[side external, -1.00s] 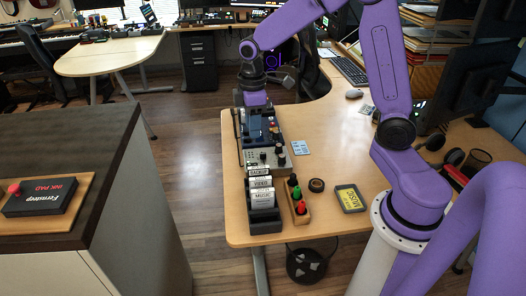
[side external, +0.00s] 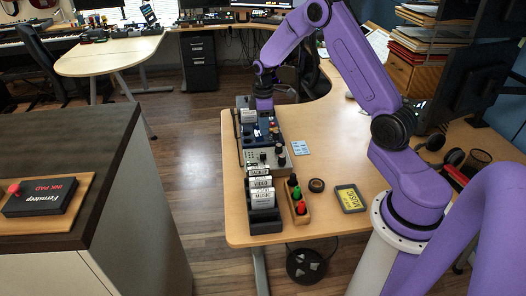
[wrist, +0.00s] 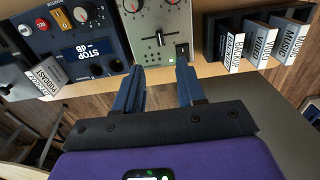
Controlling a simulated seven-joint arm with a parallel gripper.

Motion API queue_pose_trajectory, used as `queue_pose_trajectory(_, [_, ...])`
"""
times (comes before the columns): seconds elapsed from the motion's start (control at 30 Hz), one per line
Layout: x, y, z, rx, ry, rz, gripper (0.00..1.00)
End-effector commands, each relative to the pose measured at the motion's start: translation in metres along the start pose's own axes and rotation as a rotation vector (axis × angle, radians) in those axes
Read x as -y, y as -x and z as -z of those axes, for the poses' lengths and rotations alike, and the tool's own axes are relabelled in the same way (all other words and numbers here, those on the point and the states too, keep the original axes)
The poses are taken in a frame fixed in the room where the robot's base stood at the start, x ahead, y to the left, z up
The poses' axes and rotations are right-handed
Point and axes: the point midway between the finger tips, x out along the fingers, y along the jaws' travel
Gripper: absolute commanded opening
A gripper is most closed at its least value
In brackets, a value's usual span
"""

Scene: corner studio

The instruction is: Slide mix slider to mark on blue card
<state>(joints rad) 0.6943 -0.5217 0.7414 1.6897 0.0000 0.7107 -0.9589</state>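The grey mixer panel (wrist: 160,30) fills the upper middle of the wrist view. It carries a small black slider (wrist: 160,38) on a pale scale, with knobs above it. The panel also shows in the side view (side external: 254,169). A light blue card (side external: 301,148) lies on the desk right of the panel, its markings too small to read. My gripper (wrist: 160,70) has its two blue fingers apart with nothing between them, below the slider in the wrist view. In the side view my gripper (side external: 264,103) is over the far end of the equipment row; its fingertips are hard to make out there.
A dark blue unit (wrist: 70,30) with a "STOP -- dB" display adjoins the panel. A black rack (wrist: 216,25) holds labelled cartridges. Several markers stand in a wooden holder (side external: 303,217).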

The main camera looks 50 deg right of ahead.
Motion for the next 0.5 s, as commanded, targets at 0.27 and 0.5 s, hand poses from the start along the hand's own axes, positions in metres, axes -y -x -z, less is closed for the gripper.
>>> queue_pose_trajectory(0.27, [0.001, -0.054, -0.001, 0.002, -0.001, 0.004, 0.39])
queue_pose_trajectory(0.5, [0.001, -0.094, 0.000, 0.001, 0.000, 0.002, 0.39])
